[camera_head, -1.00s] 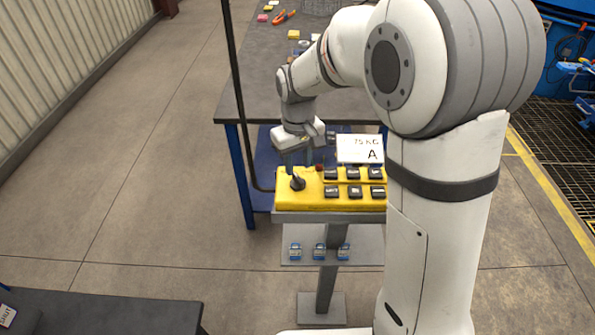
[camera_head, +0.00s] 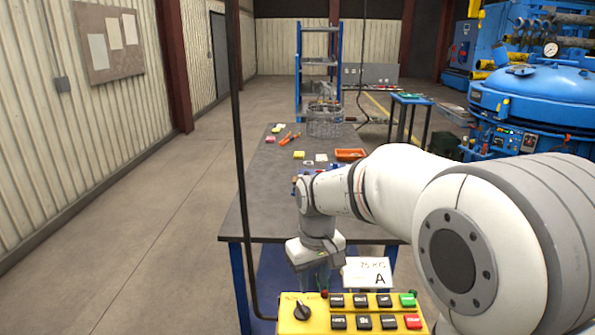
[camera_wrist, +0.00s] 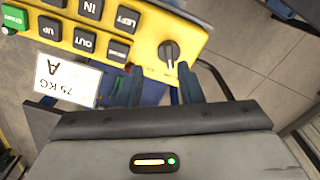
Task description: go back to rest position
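My gripper (camera_head: 314,284) hangs fingers-down at the far edge of the yellow control panel (camera_head: 352,309), just behind its black rotary knob (camera_head: 302,312). In the wrist view the two blue-grey fingers of my gripper (camera_wrist: 160,72) stand apart with nothing between them. The knob (camera_wrist: 168,52) shows beyond the fingertips, and the fingers look clear of it. My arm reaches in from the right and is bent down at the wrist.
A white sign reading "75 KG A" (camera_head: 367,272) stands behind the panel's buttons. A grey table (camera_head: 265,195) lies beyond, with a wire basket (camera_head: 325,121) and an orange tray (camera_head: 350,155). Floor at left is clear.

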